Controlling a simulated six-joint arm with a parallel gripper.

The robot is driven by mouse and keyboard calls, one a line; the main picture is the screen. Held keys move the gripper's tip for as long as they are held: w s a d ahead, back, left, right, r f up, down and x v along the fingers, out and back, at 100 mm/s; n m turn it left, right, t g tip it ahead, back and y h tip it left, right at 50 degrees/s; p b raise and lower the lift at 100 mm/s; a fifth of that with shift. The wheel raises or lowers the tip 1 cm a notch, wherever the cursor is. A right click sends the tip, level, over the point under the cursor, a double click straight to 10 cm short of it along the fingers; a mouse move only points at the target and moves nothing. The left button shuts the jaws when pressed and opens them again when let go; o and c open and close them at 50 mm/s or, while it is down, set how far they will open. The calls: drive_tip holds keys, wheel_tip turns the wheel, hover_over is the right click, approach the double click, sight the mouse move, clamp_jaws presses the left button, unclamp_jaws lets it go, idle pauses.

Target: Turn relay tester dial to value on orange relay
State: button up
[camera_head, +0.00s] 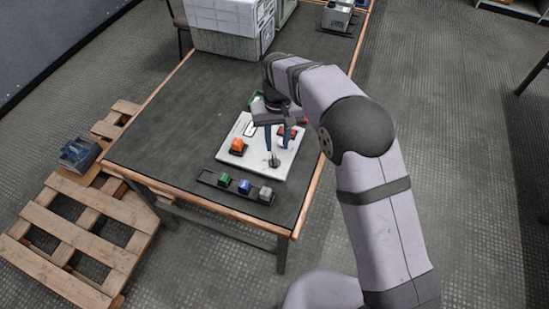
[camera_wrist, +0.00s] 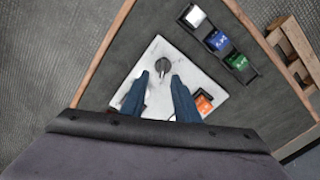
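The white tester board (camera_head: 253,163) lies on the dark table and also shows in the wrist view (camera_wrist: 153,48). The orange relay (camera_head: 237,146) sits at the board's left side; it is at lower right in the wrist view (camera_wrist: 204,104). A dark grey dial (camera_head: 274,161) stands near the board's front edge, and shows in the wrist view (camera_wrist: 163,65) just beyond my fingertips. My gripper (camera_head: 278,148) points down over the board, its blue fingers apart and empty. It also shows in the wrist view (camera_wrist: 160,75). The value on the orange relay is too small to read.
A black rack in front of the board holds a green relay (camera_head: 224,179), a blue relay (camera_head: 244,186) and a grey relay (camera_head: 265,194). A red part (camera_head: 291,130) lies partly hidden behind my gripper. Pale boxes (camera_head: 229,30) stand at the back. The table left of the board is clear.

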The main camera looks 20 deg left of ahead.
sight(275, 159)
drive_tip(key=shift+a+f, duration=0.2)
drive_tip(key=shift+a, duration=0.2)
drive_tip(key=shift+f+p, duration=0.75)
drive_tip(key=shift+f, duration=2.9)
clamp_jaws()
